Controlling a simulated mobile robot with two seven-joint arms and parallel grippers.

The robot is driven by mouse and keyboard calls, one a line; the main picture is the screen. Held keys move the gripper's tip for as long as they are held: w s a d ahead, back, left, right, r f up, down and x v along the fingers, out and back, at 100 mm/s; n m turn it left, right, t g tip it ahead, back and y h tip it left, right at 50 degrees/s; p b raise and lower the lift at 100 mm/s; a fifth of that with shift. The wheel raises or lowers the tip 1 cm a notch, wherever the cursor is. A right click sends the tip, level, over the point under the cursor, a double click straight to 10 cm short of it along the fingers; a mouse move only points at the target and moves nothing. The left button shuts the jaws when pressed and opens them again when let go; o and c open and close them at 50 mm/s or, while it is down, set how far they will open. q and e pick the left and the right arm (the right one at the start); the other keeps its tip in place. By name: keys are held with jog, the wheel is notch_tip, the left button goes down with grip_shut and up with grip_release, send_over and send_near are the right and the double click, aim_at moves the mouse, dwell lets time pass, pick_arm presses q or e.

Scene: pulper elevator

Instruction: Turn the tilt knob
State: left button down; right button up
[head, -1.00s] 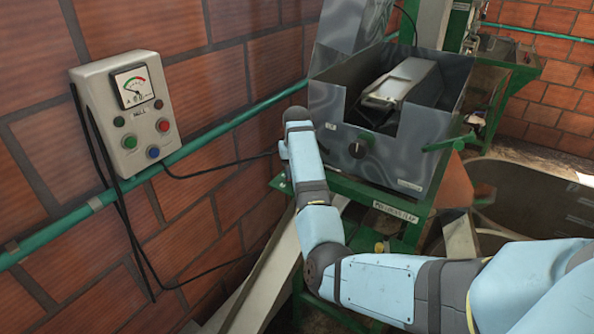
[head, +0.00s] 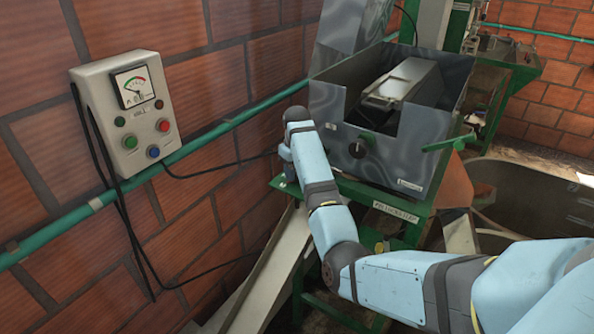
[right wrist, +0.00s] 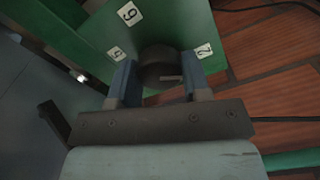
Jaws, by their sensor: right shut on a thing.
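The tilt knob (right wrist: 160,62) is a dark round knob with a pale mark on its face. In the right wrist view it stands out from a green plate (right wrist: 90,30) with white number labels around it. My right gripper (right wrist: 160,84) is shut on it, with one blue finger on each side. In the head view the right gripper (head: 287,164) is partly hidden by my arm, low at the left of the grey metal box (head: 410,178). The tilt knob is hidden there. My left gripper is not in view.
The box has another black knob (head: 358,149) on its front and a metal tray (head: 410,78) inside. A control panel (head: 125,110) with a gauge hangs on the brick wall at left. A green pipe (head: 235,118) and black cables run along that wall.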

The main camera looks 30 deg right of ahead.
jog(key=shift+f, duration=0.1)
jog(key=o, duration=0.9)
jog(key=shift+s, duration=0.1)
notch_tip(320, 180, up, 14)
dwell(0.5)
